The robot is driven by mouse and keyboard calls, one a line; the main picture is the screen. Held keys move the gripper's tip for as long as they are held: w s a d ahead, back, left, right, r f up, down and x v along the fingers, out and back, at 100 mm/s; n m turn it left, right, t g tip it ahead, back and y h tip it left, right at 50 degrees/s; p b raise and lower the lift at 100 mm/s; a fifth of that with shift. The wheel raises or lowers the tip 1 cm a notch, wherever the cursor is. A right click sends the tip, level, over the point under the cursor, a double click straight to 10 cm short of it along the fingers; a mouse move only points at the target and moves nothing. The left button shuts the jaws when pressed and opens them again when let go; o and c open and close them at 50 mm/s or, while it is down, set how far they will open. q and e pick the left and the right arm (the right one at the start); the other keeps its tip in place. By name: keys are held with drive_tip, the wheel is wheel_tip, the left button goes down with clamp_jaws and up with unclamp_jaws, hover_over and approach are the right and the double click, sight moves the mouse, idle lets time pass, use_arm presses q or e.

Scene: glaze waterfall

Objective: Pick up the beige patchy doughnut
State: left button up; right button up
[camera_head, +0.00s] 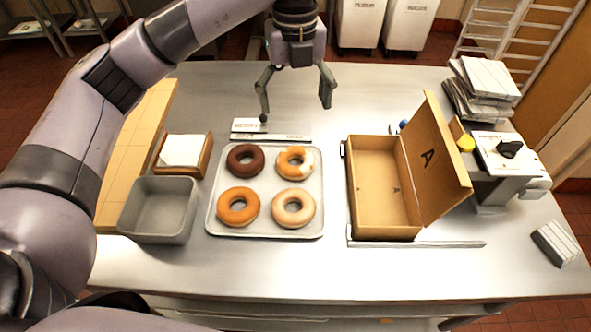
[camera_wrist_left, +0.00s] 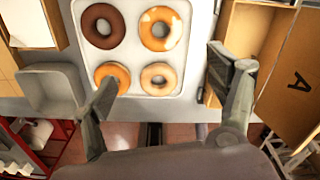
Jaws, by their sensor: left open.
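Several doughnuts lie on a light metal tray (camera_head: 267,232). The front right doughnut (camera_head: 293,208) is pale beige; it also shows in the left wrist view (camera_wrist_left: 158,79). The back right doughnut (camera_head: 284,170) is orange with white patches, also visible in the left wrist view (camera_wrist_left: 149,36). A dark brown doughnut (camera_head: 234,161) is back left and a plain orange doughnut (camera_head: 223,211) front left. My left gripper (camera_head: 295,112) is open and empty, above the table behind the tray, apart from every doughnut. My right gripper is not in view.
An open cardboard box (camera_head: 373,213) with its lid raised stands right of the tray. A grey bin (camera_head: 157,211) and a wooden holder with white paper (camera_head: 182,150) stand left. A small sign (camera_head: 270,127) is behind the tray. The table front is clear.

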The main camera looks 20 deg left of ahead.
use_arm(q)
drive_tip(key=p, duration=0.3)
hover_over(295, 157)
drive_tip(key=s, duration=0.2)
drive_tip(key=f, duration=1.2)
drive_tip(key=shift+d, duration=0.3)
drive_tip(key=f+p, duration=0.1)
drive_tip(key=f, duration=0.1)
drive_tip(key=w+f+p, duration=0.1)
drive_tip(key=f, duration=0.2)
drive_tip(key=shift+a, duration=0.15)
drive_tip(key=shift+f, duration=0.25)
drive_tip(key=shift+c, duration=0.2)
drive_tip(key=c, duration=0.8)
drive_tip(key=shift+o, duration=0.2)
drive_tip(key=shift+r, duration=0.1)
